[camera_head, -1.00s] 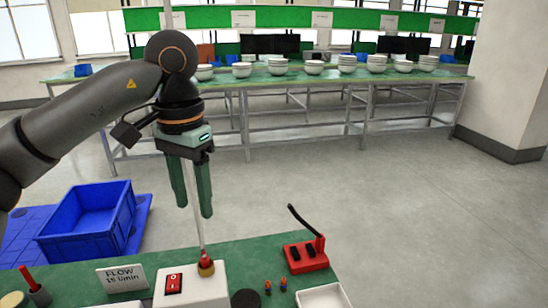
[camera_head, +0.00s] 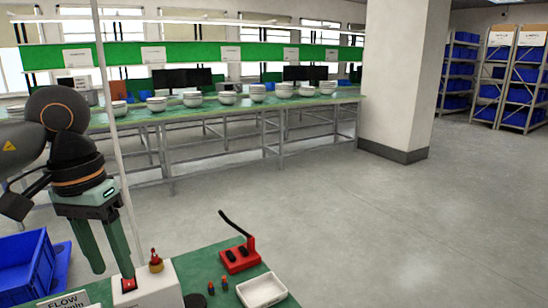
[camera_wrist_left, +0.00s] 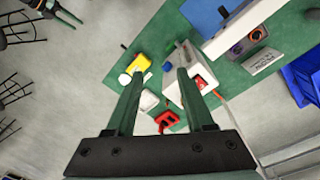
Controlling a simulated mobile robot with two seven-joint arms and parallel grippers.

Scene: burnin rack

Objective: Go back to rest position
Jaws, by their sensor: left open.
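My left gripper (camera_head: 113,272) hangs at the left of the head view, fingers pointing down. It is open with nothing between its fingers. Its tips appear close to the white box (camera_head: 160,290) with a red switch; I cannot tell the gap. In the left wrist view the two green fingers (camera_wrist_left: 160,74) stand apart above the green bench (camera_wrist_left: 122,75), with the white box (camera_wrist_left: 205,85) beyond the right finger. A dark gripper with green fingers (camera_wrist_left: 66,16), likely my right one, shows at the top left edge of that view; its opening is unclear.
A red block with a black lever (camera_head: 238,258) and a white tray (camera_head: 262,290) sit on the near bench. A blue bin (camera_head: 25,265) is at the left. A long table with bowls (camera_head: 227,98) stands behind. Open floor (camera_head: 380,220) lies right; shelves (camera_head: 522,80) stand far right.

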